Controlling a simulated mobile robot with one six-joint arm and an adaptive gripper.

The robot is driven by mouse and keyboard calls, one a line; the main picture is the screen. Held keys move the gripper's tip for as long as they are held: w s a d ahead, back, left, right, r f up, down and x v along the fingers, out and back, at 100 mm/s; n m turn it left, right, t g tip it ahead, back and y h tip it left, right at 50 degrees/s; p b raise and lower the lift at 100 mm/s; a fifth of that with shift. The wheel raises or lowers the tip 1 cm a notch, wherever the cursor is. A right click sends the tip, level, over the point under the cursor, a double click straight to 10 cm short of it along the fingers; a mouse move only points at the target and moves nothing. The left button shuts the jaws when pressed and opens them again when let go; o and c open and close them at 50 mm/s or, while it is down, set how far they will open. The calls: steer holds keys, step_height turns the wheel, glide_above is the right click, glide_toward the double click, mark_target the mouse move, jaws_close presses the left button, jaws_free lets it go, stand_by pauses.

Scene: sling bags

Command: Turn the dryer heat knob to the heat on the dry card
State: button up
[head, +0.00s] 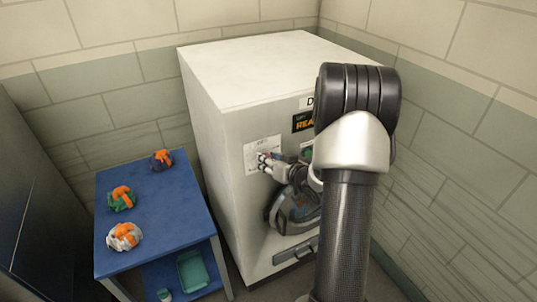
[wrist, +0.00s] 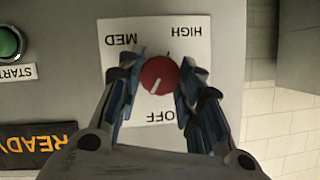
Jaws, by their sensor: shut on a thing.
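The dryer (head: 225,130) stands in the corner. Its red heat knob (wrist: 159,75) sits on a white plate (wrist: 190,48), which also shows in the head view (head: 256,150). In the wrist view the plate is upside down. MED, HIGH and OFF are readable; the part behind the left finger is hidden. The knob's white mark points to the lower left in the wrist view, to the left of OFF. My gripper (wrist: 158,80) is shut on the knob, one finger on each side. It also shows at the plate in the head view (head: 263,160). I cannot make out a dry card.
A green START button (wrist: 9,42) and a READY display (wrist: 38,140) are beside the plate. The dryer's round door (head: 293,210) is below my gripper. A blue table (head: 165,215) with several orange-strapped bundles stands left of the dryer. A brick wall is close on the right.

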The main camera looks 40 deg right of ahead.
steer(key=shift+d+f+m+t+y+p, duration=0.1)
steer(key=shift+m+t+y+p, duration=0.55)
steer(key=shift+m+p, duration=0.6)
steer(key=shift+d+m+t+y+p, duration=0.1)
steer(key=shift+m+t+y+p, duration=0.25)
steer(key=shift+m+y+p, duration=0.85)
steer(key=shift+m+h, duration=0.35)
steer(key=o, duration=1.1)
steer(key=shift+c, duration=0.2)
steer(key=shift+s, duration=0.15)
steer(key=v, duration=1.1)
steer(key=shift+s, duration=0.4)
